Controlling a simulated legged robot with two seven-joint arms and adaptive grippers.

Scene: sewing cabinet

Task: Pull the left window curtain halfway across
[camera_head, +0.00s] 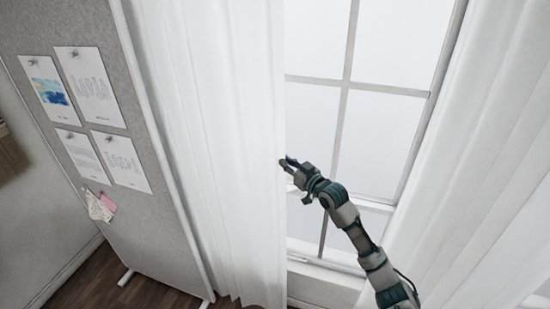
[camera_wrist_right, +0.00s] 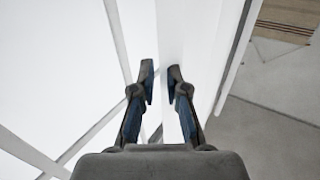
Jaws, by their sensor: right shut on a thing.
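The left window curtain (camera_head: 215,130) is white and hangs in soft folds beside the window (camera_head: 355,100), covering its left part. My right gripper (camera_head: 284,164) is at the curtain's right edge, about midway up the visible cloth. It is shut on that edge. In the right wrist view my right gripper (camera_wrist_right: 160,72) shows two fingers close together, with the pale curtain edge (camera_wrist_right: 172,40) between and beyond them. The exact grip on the cloth is hard to make out there. My left gripper is in neither view.
A second white curtain (camera_head: 475,170) hangs at the right of the window. A grey pinboard (camera_head: 60,25) with several papers stands on feet close to the left of the left curtain. A white sill (camera_head: 325,285) lies below the window. Dark wooden floor (camera_head: 150,296) shows at the bottom left.

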